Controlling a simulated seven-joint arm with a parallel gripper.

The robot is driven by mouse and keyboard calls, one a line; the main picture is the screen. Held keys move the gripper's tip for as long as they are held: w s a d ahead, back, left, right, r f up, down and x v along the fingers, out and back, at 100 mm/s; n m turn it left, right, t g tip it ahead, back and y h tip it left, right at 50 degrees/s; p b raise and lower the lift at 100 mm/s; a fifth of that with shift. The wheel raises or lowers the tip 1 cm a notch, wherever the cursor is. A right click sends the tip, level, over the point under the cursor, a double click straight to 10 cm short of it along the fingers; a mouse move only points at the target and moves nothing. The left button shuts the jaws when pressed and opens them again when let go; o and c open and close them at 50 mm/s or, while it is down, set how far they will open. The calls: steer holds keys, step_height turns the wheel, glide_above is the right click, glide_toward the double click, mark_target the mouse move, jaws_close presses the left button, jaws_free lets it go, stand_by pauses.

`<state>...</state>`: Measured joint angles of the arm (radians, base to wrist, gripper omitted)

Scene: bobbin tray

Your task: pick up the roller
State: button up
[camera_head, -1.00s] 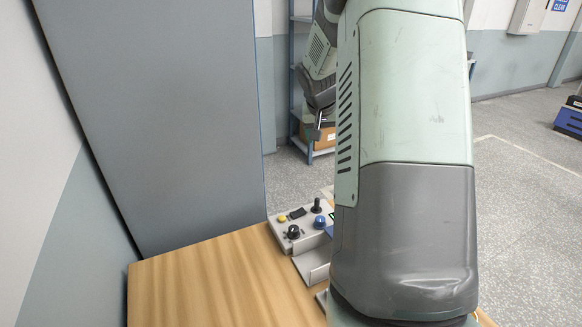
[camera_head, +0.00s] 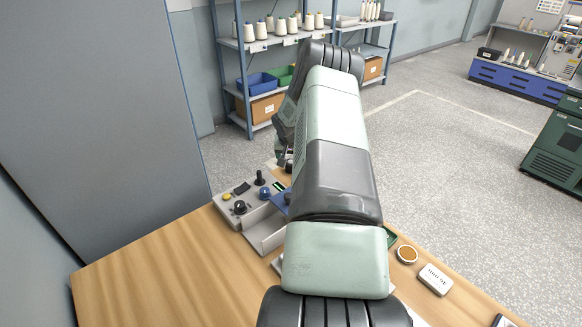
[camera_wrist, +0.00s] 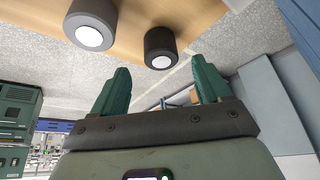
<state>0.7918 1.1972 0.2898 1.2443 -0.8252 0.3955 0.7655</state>
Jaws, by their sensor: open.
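In the wrist view two dark grey cylinders with white round end faces stand at the top, on a wooden surface. One cylinder (camera_wrist: 93,12) is at the left and cut by the frame edge; the other dark cylinder (camera_wrist: 160,40) is nearer the middle. I cannot tell whether either is the roller. My gripper (camera_wrist: 164,72) shows two green fingers spread wide with nothing between them. The right cylinder appears beyond the gap between the fingertips, apart from them. In the head view my arm covers much of the table, and no roller can be made out.
On the wooden table (camera_head: 165,265) a control box (camera_head: 225,194) with knobs and a grey open tray (camera_head: 268,240) stand left of my arm. A round brown-topped item (camera_head: 407,254) and a white box (camera_head: 436,279) lie right. The table's left part is clear.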

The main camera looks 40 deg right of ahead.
steer(key=x, duration=0.5)
steer(key=shift+a, duration=0.1)
steer(key=c, duration=1.1)
steer(key=shift+r, duration=0.15)
steer(key=shift+c, duration=0.2)
